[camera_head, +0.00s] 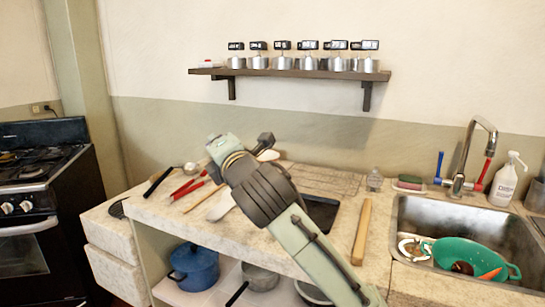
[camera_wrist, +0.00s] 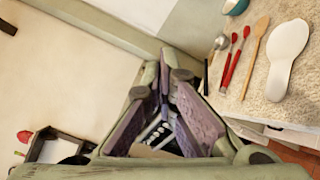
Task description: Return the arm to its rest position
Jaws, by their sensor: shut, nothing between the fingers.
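My arm (camera_head: 310,242) reaches up from the lower right over the counter in the head view. Its dark joint (camera_head: 262,195) is above the middle of the counter, and a pale green end link (camera_head: 228,152) is bent up and left. I cannot make out the fingertips in the head view. In the wrist view my gripper (camera_wrist: 165,66) is shut, its purple-padded fingers meeting at the tips with nothing between them.
The stone counter (camera_head: 160,210) holds red-handled utensils (camera_head: 188,188) and a wooden board (camera_head: 362,232). The wall shelf (camera_head: 300,74) bears several metal canisters. A sink (camera_head: 465,215) with a green colander (camera_head: 470,255) is right; a stove (camera_head: 45,215) is left.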

